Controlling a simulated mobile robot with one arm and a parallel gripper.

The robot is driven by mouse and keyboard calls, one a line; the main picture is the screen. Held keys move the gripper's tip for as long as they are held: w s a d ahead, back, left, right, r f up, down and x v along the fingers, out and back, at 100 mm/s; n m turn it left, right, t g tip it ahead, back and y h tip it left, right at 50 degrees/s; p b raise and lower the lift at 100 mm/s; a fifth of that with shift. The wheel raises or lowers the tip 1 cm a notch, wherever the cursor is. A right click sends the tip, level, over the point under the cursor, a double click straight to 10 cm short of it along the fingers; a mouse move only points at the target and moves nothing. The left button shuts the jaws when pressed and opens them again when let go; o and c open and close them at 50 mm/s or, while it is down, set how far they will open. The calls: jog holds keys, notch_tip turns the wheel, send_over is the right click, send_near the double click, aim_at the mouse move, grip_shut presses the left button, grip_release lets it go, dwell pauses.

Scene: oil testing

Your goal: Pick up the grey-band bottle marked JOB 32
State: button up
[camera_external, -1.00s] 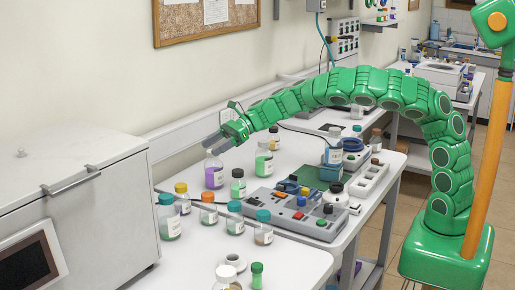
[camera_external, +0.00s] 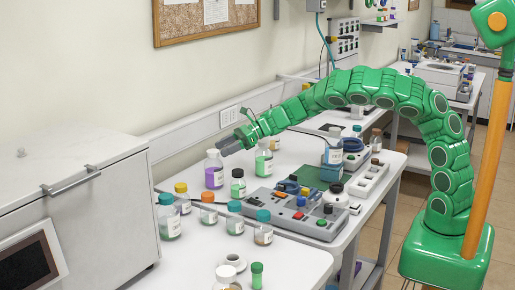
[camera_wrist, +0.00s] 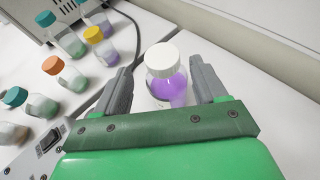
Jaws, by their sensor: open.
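A bottle with a white cap and purple liquid (camera_external: 214,175) stands upright near the back left of the bench. It also shows in the wrist view (camera_wrist: 168,90), standing between my two grey fingers. My gripper (camera_external: 226,147) is open, its fingers close to the bottle's cap and upper right side. In the wrist view my gripper (camera_wrist: 164,82) has one finger on each side of the bottle, with gaps visible. No JOB 32 marking or grey band is readable on any bottle, so I cannot tell which bottle carries it.
Orange-capped (camera_external: 208,210), yellow-capped (camera_external: 183,198) and teal-capped (camera_external: 168,218) bottles stand nearer. A grey control panel (camera_external: 300,212) lies right; a white cabinet (camera_external: 100,215) stands left.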

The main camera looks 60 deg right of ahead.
aim_at(207, 161)
jog(key=shift+x, duration=3.85)
jog(key=shift+d+f, duration=0.1)
jog(key=shift+d, duration=0.05)
grip_shut()
